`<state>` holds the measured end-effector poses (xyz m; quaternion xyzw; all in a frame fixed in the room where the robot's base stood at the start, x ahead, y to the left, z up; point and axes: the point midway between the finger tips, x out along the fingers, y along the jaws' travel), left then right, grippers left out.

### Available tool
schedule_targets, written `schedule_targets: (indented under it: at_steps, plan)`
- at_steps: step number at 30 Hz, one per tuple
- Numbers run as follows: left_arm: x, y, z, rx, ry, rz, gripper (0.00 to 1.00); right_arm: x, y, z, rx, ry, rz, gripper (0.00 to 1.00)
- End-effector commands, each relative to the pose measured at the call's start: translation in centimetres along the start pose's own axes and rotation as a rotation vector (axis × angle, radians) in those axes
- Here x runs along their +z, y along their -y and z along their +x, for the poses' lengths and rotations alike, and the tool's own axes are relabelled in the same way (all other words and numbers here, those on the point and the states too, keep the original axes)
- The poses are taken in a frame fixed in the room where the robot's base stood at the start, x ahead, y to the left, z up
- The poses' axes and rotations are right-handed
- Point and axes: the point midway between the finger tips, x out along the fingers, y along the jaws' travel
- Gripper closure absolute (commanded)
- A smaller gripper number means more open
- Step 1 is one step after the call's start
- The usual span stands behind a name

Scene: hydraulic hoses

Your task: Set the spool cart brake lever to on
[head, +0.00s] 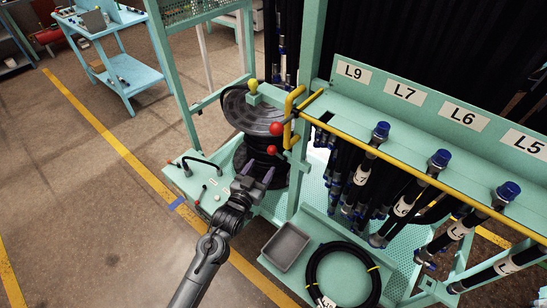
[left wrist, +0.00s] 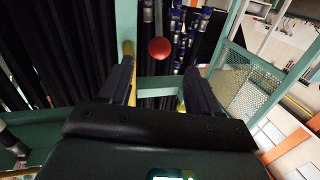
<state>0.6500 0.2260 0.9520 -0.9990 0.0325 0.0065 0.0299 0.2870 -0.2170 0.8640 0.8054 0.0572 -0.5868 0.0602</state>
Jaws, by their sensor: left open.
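Two red ball knobs show on the teal cart frame by the black spool (head: 242,112) in the head view: an upper red knob (head: 276,129) beside a yellow bracket, and a lower red knob (head: 272,150). I cannot tell which belongs to the brake lever; no on or off mark is readable. My left gripper (head: 258,175) is open and empty, in front of the spool and below both knobs. In the left wrist view a red knob (left wrist: 159,49) shows beyond my left gripper (left wrist: 158,72), between and above its fingertips. My right gripper is not in view.
A teal rack with a yellow rail (head: 400,172) and hanging hoses stands at right. A coiled black hose (head: 343,276) and a grey tray (head: 286,247) lie on the low shelf. A small panel with black handles (head: 201,190) is left of the gripper. Open floor lies left.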

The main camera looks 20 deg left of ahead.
Motion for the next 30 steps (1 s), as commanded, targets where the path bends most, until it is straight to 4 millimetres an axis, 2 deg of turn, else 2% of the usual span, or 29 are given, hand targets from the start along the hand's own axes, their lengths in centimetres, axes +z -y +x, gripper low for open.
schedule_targets:
  at_steps: [1,8,21,30]
  plan:
    - [0.2,0.0,0.3,-0.001,-0.008,0.0,0.38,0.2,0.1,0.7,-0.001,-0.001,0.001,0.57]
    - [-0.3,0.0,2.2,-0.001,-0.018,0.001,0.38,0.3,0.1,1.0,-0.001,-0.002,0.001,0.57]
    - [-0.4,0.0,8.9,-0.001,-0.017,0.001,0.38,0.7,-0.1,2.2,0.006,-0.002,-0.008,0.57]
    - [-0.4,0.0,11.1,-0.001,-0.015,0.001,0.38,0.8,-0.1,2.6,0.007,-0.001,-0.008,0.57]
